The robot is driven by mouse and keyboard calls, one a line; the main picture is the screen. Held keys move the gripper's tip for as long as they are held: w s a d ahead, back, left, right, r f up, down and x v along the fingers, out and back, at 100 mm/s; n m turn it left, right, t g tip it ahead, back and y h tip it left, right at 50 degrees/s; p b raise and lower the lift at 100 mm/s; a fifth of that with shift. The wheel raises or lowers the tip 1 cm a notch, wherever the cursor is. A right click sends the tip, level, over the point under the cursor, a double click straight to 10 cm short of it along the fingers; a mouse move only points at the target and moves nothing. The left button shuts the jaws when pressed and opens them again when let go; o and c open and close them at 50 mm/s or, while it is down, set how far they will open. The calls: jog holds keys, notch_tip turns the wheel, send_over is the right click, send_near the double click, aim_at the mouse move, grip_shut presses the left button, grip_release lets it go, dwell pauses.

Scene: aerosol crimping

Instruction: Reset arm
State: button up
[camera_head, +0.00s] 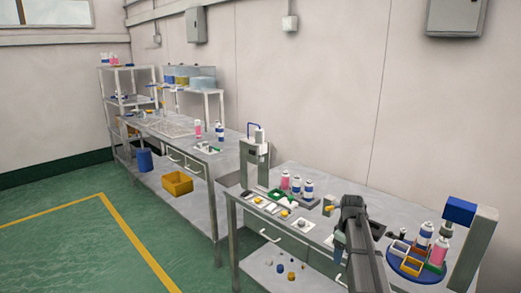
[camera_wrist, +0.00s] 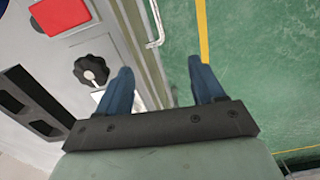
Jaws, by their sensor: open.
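My gripper (camera_wrist: 160,68) is open and empty in the wrist view, its two blue fingers spread apart. Between and beyond the fingertips are the grey table edge and the green floor. In the head view my arm reaches over the front workbench (camera_head: 375,205), and the blue fingers (camera_head: 340,247) point down at its front edge. The arm hides part of the bench behind it.
In the wrist view, a black knob (camera_wrist: 92,72) and a red block (camera_wrist: 62,15) lie left of the fingers. A blue-topped machine (camera_head: 460,212) with cans stands right of my arm. More cans (camera_head: 296,187) stand left. Open floor (camera_head: 60,240) lies in front.

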jog(key=s+a+f+m, duration=0.4)
jog(key=s+a+f, duration=0.3)
jog(key=s+f, duration=0.35)
jog(key=s+a+f+m, duration=0.4)
jog(key=s+a+f, duration=0.3)
jog(key=s+f, duration=0.4)
jog(key=s+f+g, duration=0.3)
jog(key=s+f, duration=0.7)
jog(key=s, duration=0.4)
jog(key=s+f+g, duration=0.3)
jog(key=s+f, duration=0.8)
jog(key=s, duration=0.3)
jog(key=shift+s+d+g, duration=0.2)
jog(key=shift+d+g, duration=0.1)
jog(key=shift+g, duration=0.1)
